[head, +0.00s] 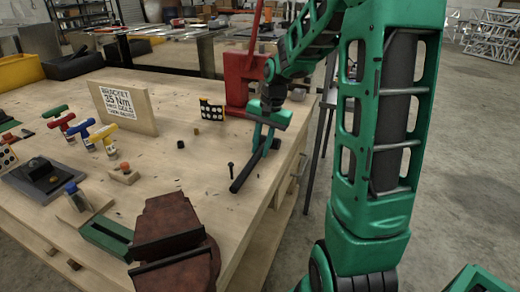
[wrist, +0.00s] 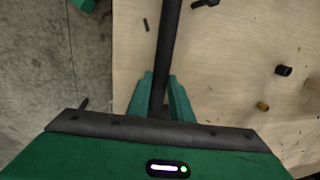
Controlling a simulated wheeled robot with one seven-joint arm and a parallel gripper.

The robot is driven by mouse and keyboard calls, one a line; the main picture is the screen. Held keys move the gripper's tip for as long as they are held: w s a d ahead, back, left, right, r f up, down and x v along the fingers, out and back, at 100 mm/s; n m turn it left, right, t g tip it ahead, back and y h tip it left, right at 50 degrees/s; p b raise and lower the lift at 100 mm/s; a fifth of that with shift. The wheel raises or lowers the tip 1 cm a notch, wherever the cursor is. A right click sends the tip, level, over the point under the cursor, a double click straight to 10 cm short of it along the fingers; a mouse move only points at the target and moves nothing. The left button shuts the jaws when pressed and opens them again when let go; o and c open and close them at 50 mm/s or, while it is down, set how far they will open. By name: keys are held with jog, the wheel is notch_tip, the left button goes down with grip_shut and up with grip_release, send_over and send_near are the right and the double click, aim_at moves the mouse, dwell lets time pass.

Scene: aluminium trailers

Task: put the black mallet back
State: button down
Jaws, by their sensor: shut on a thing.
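My gripper (head: 264,142) is shut on the black mallet (head: 243,177) over the right edge region of the wooden workbench (head: 205,172). The mallet's long dark handle slants down and left from the fingers in the head view. In the wrist view, the handle (wrist: 168,45) runs straight up the picture from between the two green fingers of my gripper (wrist: 160,98). The mallet's head cannot be clearly made out. I cannot tell whether the handle touches the bench top.
A dark bolt (head: 230,171) stands close by the handle. A black nut (head: 181,145) and a small brass piece (head: 196,131) lie left. A red tool stand (head: 236,88) is behind; a rust-brown vise (head: 172,228) is in front. A wooden sign (head: 127,108) stands further left.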

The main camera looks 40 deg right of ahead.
jog(key=shift+f, duration=0.35)
jog(key=c, duration=1.6)
grip_release()
jog(key=shift+f, duration=0.1)
notch_tip(320, 180, up, 12)
jog(key=s+d, duration=0.2)
jog(key=s+a+f+n, duration=0.1)
jog(key=s+f, duration=0.1)
jog(key=s, duration=0.6)
jog(key=s+f+n+g+h, duration=0.1)
jog(key=s+f+n, duration=0.1)
jog(key=s, duration=0.7)
jog(key=s+a+f+n, duration=0.1)
jog(key=s+f, duration=0.2)
jog(key=s, duration=0.6)
jog(key=shift+s+a+f+n+g, duration=0.15)
jog(key=shift+s+a+n+g, duration=0.05)
jog(key=shift+a+n+g, duration=0.2)
